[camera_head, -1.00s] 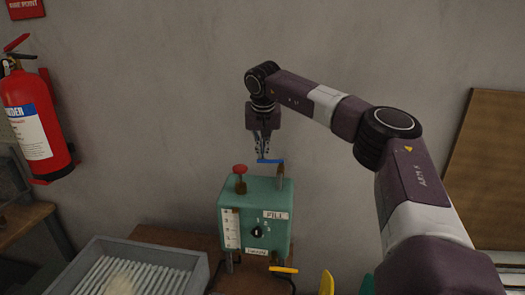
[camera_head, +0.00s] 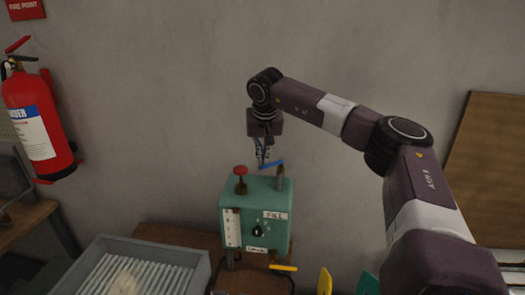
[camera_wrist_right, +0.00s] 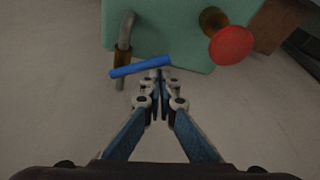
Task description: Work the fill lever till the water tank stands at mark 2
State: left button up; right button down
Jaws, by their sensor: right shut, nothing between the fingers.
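The green water tank (camera_head: 270,200) stands on a brown table, with a white marked gauge (camera_head: 232,228) on its front left and a FILL label (camera_head: 275,215). The gauge's level is too small to read. A blue lever (camera_head: 273,164) sits on a post at the top right, its left end tilted down. It also shows in the right wrist view (camera_wrist_right: 140,67). My right gripper (camera_head: 262,162) is shut and empty, pointing down, its tips at the lever's free end; I cannot tell whether they touch. My left gripper is out of view.
A red knob (camera_head: 240,170) stands on the tank's top left, near the gripper; it also shows in the wrist view (camera_wrist_right: 231,45). A yellow handle (camera_head: 284,268) juts out low at the front. A grey ribbed tray (camera_head: 203,272) lies at lower left.

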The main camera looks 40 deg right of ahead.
dwell(0.6)
jog(key=v, duration=1.2)
dwell(1.4)
